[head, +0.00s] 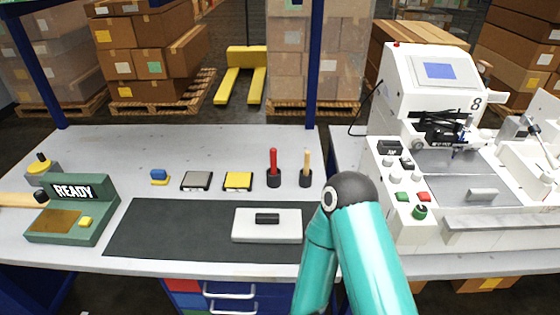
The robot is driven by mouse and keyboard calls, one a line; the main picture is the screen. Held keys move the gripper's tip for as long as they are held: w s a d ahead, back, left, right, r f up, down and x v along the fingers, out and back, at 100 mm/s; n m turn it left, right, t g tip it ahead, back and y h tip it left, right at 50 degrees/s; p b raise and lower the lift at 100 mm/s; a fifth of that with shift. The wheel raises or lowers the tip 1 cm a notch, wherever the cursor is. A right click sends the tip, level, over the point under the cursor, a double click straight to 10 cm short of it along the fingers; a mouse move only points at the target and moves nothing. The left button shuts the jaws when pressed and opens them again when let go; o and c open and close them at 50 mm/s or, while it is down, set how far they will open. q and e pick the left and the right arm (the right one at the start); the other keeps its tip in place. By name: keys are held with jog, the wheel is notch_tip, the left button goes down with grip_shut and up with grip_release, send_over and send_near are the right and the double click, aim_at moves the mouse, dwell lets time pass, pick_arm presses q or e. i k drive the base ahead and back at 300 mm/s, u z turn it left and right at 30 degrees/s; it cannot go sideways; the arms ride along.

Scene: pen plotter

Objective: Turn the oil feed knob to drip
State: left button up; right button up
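No knob has a label I can read as oil feed, so I cannot tell which one it is. The white pen plotter machine (398,87) stands at the right, with a blue screen and the number 8. Its front-left panel carries a green knob (420,212), several small white knobs (395,178), and a red button (425,197). At the bench's far left is a yellow piece with a black knob (41,158). A teal arm of mine rises at the bottom centre, its elbow in front of the gap between bench and machine. Neither gripper is in view.
The grey bench (215,145) holds a green READY box (78,195), a grey pad (196,181), a yellow pad (238,181), red-handled (273,160) and wooden-handled (306,160) tools in holders, and a white block (267,225) on a dark mat (165,230). A blue post (314,70) rises behind.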

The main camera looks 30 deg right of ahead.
aim_at(420, 211)
jog(key=u, duration=1.3)
jog(key=i, duration=0.15)
jog(key=z, duration=3.15)
jog(key=k, duration=0.85)
jog(key=z, duration=0.2)
jog(key=i, duration=0.85)
jog(key=u, duration=0.1)
